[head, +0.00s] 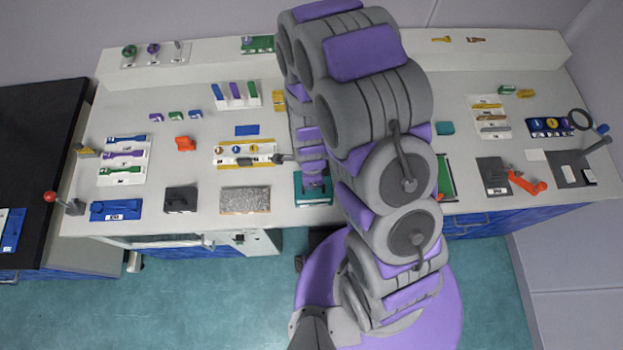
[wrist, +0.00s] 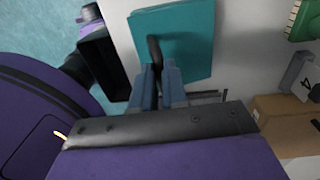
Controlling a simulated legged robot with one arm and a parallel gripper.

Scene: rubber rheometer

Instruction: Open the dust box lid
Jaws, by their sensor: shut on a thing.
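The dust box shows as a teal box top (head: 325,190) at the front edge of the bench in the head view, partly hidden by my arm. In the wrist view its teal lid (wrist: 195,42) is a flat square panel with a dark upright handle (wrist: 154,50). My gripper (wrist: 160,78) is shut on this handle, with its two blue-grey fingers on either side of it. In the head view my arm hides most of the gripper. The views do not clearly show whether the lid is raised.
A speckled grey slab (head: 245,200) lies left of the dust box. A green-framed tray (head: 446,178) lies to the right, behind my arm. In the wrist view a brown box (wrist: 290,125) and a green piece (wrist: 304,20) are at the right.

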